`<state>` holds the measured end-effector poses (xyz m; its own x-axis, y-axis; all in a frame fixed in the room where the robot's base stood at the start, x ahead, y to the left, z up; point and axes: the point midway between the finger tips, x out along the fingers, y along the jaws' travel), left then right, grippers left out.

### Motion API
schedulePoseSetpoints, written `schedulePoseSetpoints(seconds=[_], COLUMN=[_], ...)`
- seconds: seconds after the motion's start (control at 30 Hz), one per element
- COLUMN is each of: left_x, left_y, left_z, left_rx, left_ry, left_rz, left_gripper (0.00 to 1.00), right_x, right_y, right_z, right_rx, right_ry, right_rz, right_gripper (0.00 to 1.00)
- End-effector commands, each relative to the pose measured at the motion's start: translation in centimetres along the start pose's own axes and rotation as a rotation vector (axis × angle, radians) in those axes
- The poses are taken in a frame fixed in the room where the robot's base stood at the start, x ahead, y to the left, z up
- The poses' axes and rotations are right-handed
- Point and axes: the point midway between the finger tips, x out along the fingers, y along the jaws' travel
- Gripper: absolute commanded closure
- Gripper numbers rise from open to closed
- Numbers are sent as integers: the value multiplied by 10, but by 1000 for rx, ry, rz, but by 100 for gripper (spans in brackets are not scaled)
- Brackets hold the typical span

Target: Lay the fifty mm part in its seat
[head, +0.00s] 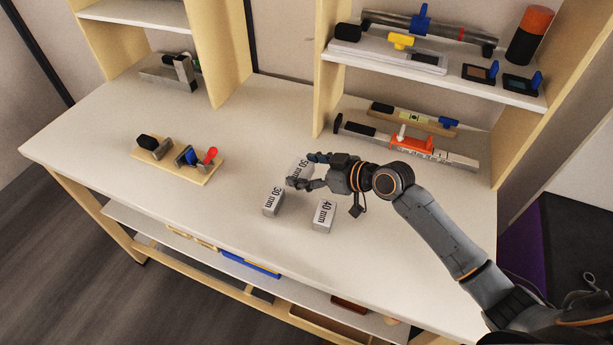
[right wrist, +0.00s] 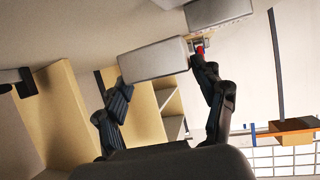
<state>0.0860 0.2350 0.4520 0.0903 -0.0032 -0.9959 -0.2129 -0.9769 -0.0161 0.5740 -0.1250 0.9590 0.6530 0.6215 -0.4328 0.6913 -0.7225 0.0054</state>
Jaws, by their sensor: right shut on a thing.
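The grey block marked 50 mm (head: 301,166) is at the middle of the white bench top. My right gripper (head: 299,172) is shut on it, with a finger on each side. In the right wrist view the held block (right wrist: 153,59) shows between the fingertips of the gripper (right wrist: 160,75). A block marked 30 mm (head: 273,202) stands just front-left of the gripper, and one marked 40 mm (head: 324,215) stands in front of it. I cannot tell which place is the seat. The gripper hides part of the 50 mm block. My left gripper is out of view.
A wooden board (head: 202,177) with a black, a blue and a red-handled fitting lies to the left on the bench (head: 110,130). Orange and blue tools (head: 415,143) lie at the back right under a shelf (head: 470,86) of tools. Bench between the blocks and board is clear.

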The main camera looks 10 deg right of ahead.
Motion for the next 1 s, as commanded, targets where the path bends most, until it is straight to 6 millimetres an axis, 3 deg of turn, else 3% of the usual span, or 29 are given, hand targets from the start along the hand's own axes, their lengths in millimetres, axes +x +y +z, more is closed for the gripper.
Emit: schedulePoseSetpoints(seconds=[0.3,0.67,0.7,0.8,1.0], left_x=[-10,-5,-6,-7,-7], left_y=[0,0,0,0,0], left_z=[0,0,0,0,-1], left_rx=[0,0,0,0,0], left_ry=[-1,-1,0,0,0], left_rz=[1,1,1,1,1], left_gripper=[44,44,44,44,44], right_x=[17,20,20,19,19], right_y=[4,5,4,4,4], right_z=[30,36,35,34,34], right_rx=[4,1,1,1,1], right_ry=[0,0,-1,-1,-1], right_rz=[0,0,0,0,0], right_gripper=[64,64,27,8,8])
